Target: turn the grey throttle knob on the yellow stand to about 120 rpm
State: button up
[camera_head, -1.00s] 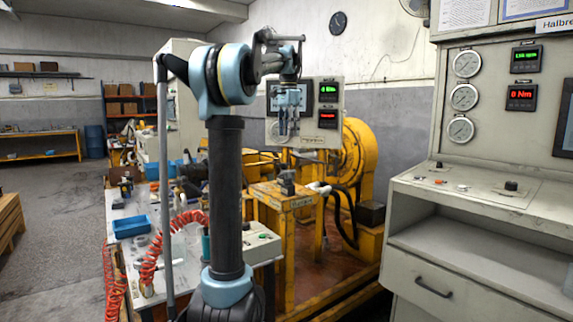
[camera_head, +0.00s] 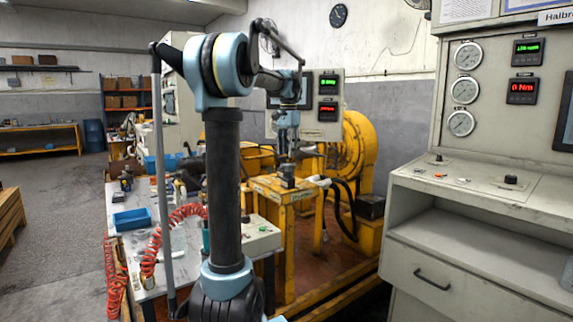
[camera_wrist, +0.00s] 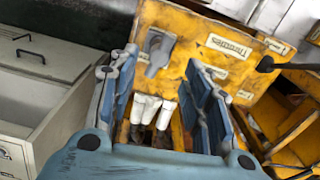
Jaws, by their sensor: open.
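The yellow stand (camera_head: 284,204) is in the middle of the head view, with the small grey throttle knob (camera_head: 288,172) on its top. In the wrist view the knob (camera_wrist: 158,50) shows as a grey lever-like shape on the yellow plate (camera_wrist: 207,68). My gripper (camera_head: 286,154) points down just above the knob. In the wrist view its two blue fingers (camera_wrist: 160,66) are apart, with the knob seen between and slightly beyond the tips. Nothing is held. Contact cannot be told, but a gap seems to remain.
A display panel (camera_head: 328,92) with green and red readouts stands behind my gripper; its digits are too small to read. White hose fittings (camera_head: 318,181) are right of the stand. A grey control console (camera_head: 470,190) is at the right, a cluttered bench (camera_head: 140,249) at the left.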

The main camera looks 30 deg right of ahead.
aim_at(288, 167)
jog(key=shift+f, duration=2.65)
grip_shut()
